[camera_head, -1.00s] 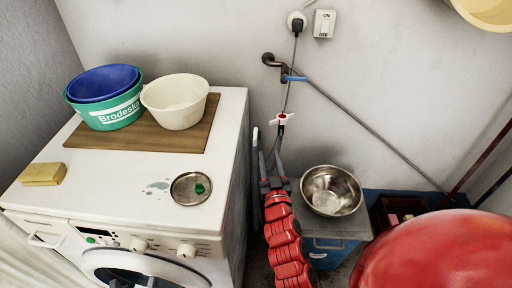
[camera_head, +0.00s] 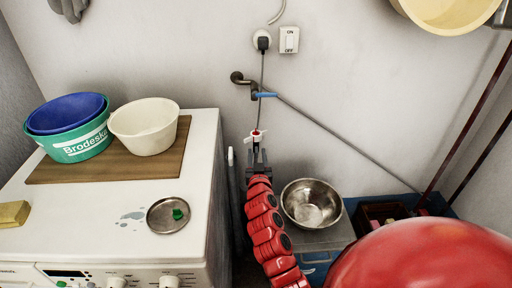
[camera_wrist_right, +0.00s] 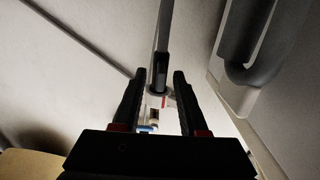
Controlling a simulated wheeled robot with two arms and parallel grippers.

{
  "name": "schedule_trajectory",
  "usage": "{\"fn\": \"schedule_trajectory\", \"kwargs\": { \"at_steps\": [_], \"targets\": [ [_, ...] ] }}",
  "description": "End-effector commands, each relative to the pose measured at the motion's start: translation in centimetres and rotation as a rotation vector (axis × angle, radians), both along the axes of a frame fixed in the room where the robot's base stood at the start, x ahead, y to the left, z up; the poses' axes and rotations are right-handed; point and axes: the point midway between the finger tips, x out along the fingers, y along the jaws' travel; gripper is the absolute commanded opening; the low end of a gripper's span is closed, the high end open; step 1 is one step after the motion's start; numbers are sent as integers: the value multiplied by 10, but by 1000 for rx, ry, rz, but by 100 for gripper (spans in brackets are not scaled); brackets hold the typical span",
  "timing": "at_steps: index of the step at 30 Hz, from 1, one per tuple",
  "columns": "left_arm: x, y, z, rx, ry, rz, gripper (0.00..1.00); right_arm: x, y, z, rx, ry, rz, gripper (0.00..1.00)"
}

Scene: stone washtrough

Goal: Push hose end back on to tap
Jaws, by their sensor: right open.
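The dark wall tap (camera_head: 240,78) is at the upper middle of the head view, with a blue piece (camera_head: 264,95) beside it. A thin grey line runs from there down to the right. Below the tap hangs a white fitting with a red part (camera_head: 256,135), in line with a thin grey cord. My right gripper (camera_head: 257,153) is open just below this fitting. In the right wrist view, a grey tube with a dark end (camera_wrist_right: 161,70) shows beyond and between the open fingers; I cannot tell whether they touch it. The left gripper is out of view.
The washing machine (camera_head: 213,140) stands close to the left of my right arm. A steel bowl (camera_head: 311,204) sits to the right. A thick grey curved tube (camera_wrist_right: 250,70) shows at right in the wrist view. A plug and socket (camera_head: 262,41) are above.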

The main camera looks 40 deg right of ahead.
Motion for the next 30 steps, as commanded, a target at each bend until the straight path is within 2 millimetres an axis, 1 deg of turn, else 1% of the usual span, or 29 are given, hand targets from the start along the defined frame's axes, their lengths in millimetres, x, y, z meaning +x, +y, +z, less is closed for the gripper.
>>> {"fn": "schedule_trajectory", "kwargs": {
  "at_steps": [1,3,9,13,20,21,23,27,28,30],
  "targets": [
    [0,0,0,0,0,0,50,8,-5,0,0,2,-1,42],
    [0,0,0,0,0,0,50,17,-10,2,-1,-3,1,42],
    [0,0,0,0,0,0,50,33,-20,0,-1,1,0,42],
    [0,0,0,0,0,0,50,36,-22,0,0,0,0,42],
    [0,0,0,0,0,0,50,37,-22,0,0,0,1,42],
    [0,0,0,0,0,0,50,37,-22,0,0,0,1,39],
    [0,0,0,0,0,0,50,37,-22,0,0,0,1,28],
    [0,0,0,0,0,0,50,37,-22,0,0,0,1,3],
    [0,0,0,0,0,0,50,37,-22,0,0,0,1,0],
    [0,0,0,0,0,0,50,37,-22,0,0,0,2,0]
  ]
}}
